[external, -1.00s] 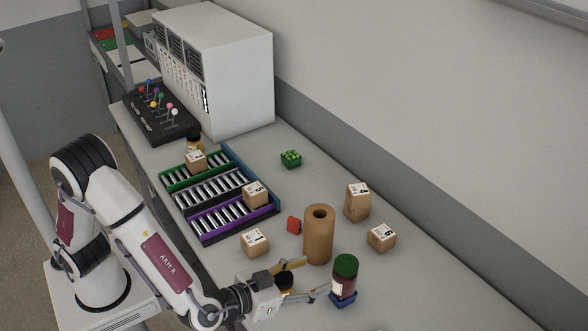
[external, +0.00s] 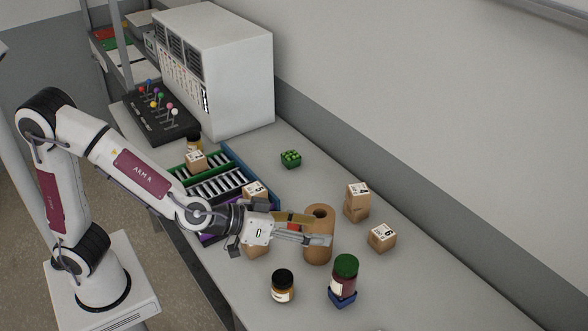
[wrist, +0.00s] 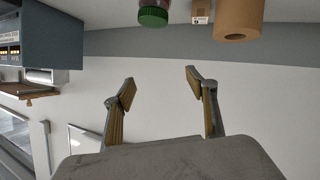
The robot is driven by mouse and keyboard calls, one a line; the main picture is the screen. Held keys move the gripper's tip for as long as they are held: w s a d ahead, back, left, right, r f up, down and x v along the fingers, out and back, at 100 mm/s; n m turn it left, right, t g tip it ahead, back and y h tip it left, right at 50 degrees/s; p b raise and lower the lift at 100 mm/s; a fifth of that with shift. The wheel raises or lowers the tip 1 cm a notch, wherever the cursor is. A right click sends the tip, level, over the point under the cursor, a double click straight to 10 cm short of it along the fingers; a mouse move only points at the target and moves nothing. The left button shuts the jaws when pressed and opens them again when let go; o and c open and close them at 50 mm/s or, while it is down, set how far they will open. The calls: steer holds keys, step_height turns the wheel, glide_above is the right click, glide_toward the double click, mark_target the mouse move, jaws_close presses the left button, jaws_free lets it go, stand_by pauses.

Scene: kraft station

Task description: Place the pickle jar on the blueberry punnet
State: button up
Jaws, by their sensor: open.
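The pickle jar (external: 345,268), dark with a green lid and pale label, stands upright on the blue punnet (external: 343,301) near the front of the table. The jar covers most of the punnet. My gripper (external: 320,229) is open and empty, raised beyond the jar and apart from it. It overlaps the brown paper roll in the external view. In the wrist view, the spread fingers of my gripper (wrist: 160,80) hold nothing, and the jar's green lid (wrist: 153,17) shows at the top edge.
An amber jar with a black lid (external: 282,286) stands left of the pickle jar. The brown roll (external: 318,252) stands behind it. Cartons (external: 382,237) stand to the right, and a green punnet (external: 291,159) sits farther back. The roller rack (external: 215,182) lies left. The front-right table is clear.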

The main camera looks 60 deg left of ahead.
steer(key=s+a+r+m+g, duration=0.1)
steer(key=s+a+g, duration=0.1)
steer(key=s+a, duration=0.35)
steer(key=s+a+r+g, duration=0.1)
steer(key=s+a, duration=0.1)
steer(key=a, duration=0.7)
steer(key=s+a+f+n+g+y, duration=0.1)
steer(key=s+a+f+g+y, duration=0.1)
steer(key=s+a, duration=0.6)
steer(key=s+a+f+g+y, duration=0.2)
steer(key=s+a+f, duration=0.2)
steer(key=s+a, duration=0.5)
steer(key=shift+a+n+y, duration=0.4)
steer(key=shift+a, duration=0.75)
